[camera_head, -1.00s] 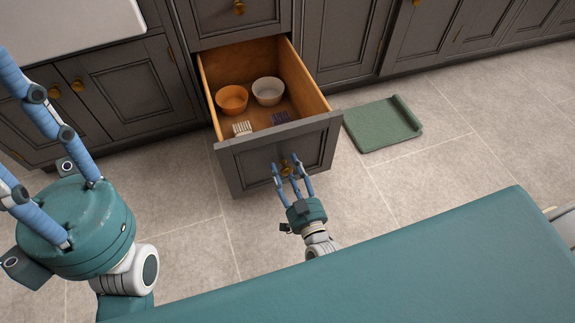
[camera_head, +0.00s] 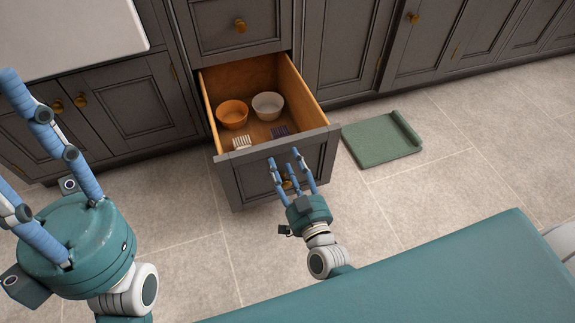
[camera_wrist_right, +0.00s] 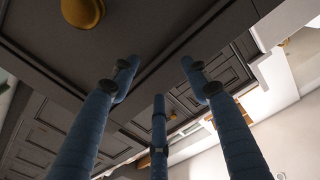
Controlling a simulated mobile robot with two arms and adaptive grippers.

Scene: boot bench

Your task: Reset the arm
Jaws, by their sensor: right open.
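My right gripper (camera_head: 291,172) is open and empty, with its blue fingers apart in front of the face of the open drawer (camera_head: 245,170). The drawer's brass knob (camera_head: 288,181) shows partly behind the fingers. In the right wrist view the fingers (camera_wrist_right: 158,95) are spread with nothing between them, and a brass knob (camera_wrist_right: 83,12) is at the top left, clear of them. My left gripper (camera_head: 50,165) is large at the left, its blue fingers spread apart with nothing seen between them.
The drawer holds an orange bowl (camera_head: 233,114), a white bowl (camera_head: 268,105), a white slatted item (camera_head: 242,143) and a dark purple item (camera_head: 279,132). A green mat (camera_head: 378,142) lies on the floor to its right. Grey cabinets (camera_head: 350,40) line the back. Tiled floor is clear around the mat.

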